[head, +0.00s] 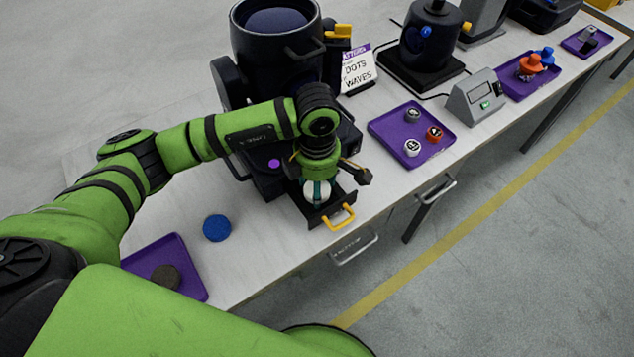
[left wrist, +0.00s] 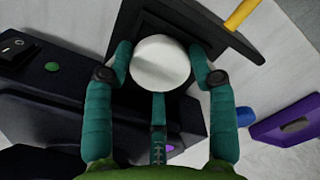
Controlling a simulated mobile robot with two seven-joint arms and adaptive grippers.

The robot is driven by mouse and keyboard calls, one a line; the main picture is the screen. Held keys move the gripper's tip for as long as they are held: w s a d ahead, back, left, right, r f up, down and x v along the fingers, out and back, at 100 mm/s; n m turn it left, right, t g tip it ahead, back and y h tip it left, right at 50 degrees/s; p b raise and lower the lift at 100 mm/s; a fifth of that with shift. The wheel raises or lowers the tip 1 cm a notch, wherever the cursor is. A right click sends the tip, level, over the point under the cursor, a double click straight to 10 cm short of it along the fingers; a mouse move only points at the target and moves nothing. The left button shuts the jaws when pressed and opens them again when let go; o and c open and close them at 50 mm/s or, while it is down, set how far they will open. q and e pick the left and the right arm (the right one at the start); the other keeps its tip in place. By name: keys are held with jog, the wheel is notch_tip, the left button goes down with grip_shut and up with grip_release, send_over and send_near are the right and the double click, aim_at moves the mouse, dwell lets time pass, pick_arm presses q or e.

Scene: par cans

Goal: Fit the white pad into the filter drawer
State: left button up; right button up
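The white pad (head: 317,191) is a round disc between the fingers of my left gripper (head: 318,190). In the left wrist view the teal fingers of this gripper (left wrist: 160,68) close around the edge of the white pad (left wrist: 160,62), with a third finger at its lower edge. The black filter drawer (head: 317,216) is pulled out from the base of the dark machine and has a yellow handle (head: 340,217). The pad is over the drawer. I cannot tell whether it touches the drawer floor. My right gripper is not in view.
A blue disc (head: 217,228) lies on the table left of the drawer. A purple tray (head: 192,262) at the near left holds a dark brown disc (head: 165,278). Another purple tray (head: 385,124) holds several small round pieces. The large dark machine (head: 262,55) stands behind the drawer.

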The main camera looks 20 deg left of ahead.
pick_arm(q)
jog(key=shift+o, duration=1.2)
jog(key=shift+r, duration=0.15)
notch_tip(320, 180, up, 12)
jog(key=shift+d, duration=0.1)
